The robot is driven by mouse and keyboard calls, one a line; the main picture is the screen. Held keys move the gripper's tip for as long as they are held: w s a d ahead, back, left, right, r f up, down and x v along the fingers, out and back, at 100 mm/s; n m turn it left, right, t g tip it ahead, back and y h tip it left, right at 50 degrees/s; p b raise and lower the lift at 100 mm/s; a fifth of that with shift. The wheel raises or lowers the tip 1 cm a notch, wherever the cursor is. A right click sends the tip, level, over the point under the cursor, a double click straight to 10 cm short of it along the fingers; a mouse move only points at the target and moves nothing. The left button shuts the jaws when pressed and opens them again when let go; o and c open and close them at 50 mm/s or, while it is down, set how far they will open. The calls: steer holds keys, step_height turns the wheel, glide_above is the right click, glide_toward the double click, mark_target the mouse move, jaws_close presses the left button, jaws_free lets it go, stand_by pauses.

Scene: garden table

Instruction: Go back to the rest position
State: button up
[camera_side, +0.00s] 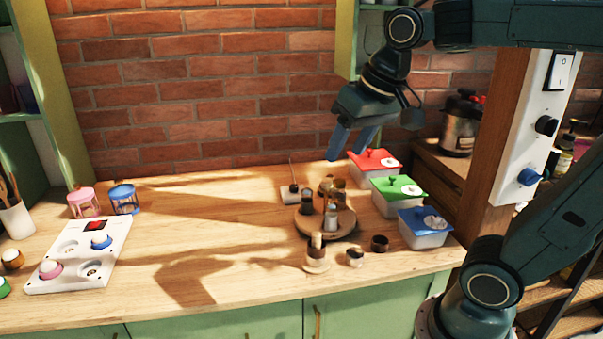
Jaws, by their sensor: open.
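My gripper (352,139) hangs in the air above the back right part of the wooden worktop (200,255), to the left of the red-lidded box. Its two blue fingers point down and are apart, with nothing between them. The arm reaches in from the right at the top of the view. The gripper touches nothing that I can see.
Boxes with red (375,161), green (399,190) and blue (425,222) lids stand at the right. A round wooden stand (343,222) holds small jars. A white panel (112,250) lies left. The worktop's middle is clear. A post with switches (541,125) stands right.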

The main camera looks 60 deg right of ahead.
steer(key=s+a+f+n+t, duration=0.1)
steer(key=s+f+n, duration=0.3)
steer(key=s, duration=0.4)
steer(key=shift+s+a+f, duration=0.25)
steer(key=shift+a+f, duration=0.4)
steer(key=shift+a, duration=0.05)
